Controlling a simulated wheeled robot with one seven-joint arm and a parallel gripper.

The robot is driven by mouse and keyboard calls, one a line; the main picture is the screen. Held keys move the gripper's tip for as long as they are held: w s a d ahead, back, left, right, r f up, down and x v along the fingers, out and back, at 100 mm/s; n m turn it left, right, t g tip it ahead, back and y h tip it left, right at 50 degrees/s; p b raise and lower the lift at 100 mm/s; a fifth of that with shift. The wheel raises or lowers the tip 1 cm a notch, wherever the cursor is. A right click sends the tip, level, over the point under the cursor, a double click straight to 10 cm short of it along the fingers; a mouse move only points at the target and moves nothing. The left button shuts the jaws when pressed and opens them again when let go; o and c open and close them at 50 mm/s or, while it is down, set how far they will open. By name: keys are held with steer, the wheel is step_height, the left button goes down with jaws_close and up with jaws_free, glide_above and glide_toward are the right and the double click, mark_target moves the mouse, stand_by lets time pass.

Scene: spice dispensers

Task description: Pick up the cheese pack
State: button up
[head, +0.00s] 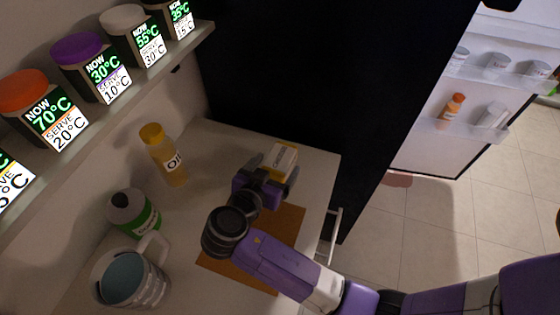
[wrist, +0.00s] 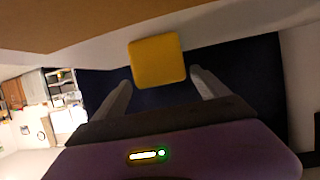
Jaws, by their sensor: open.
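The cheese pack (head: 283,156) is a small block with a pale top and yellow sides, on the counter near its far right corner in the head view. In the wrist view the cheese pack (wrist: 158,61) shows as a yellow block between and just beyond the fingertips. My gripper (head: 273,172) is open, with its two fingers on either side of the pack's near end. In the wrist view my gripper (wrist: 160,78) shows a gap between each finger and the pack. Whether a finger touches the pack is unclear in the head view.
An orange-brown board (head: 285,225) lies under my arm. An oil bottle (head: 164,156), a green-labelled bottle (head: 134,213) and a mug (head: 130,278) stand to the left. A shelf (head: 115,105) holds several spice jars above. A fridge door (head: 445,110) stands open at right.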

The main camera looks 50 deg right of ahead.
mark_target(280, 160)
steer(key=p+x, duration=0.1)
steer(key=x, duration=0.3)
steer(key=shift+w+f, duration=0.1)
steer(key=shift+f, duration=0.05)
steer(key=shift+c, duration=0.5)
steer(key=c, duration=1.6)
steer(key=shift+c, duration=0.2)
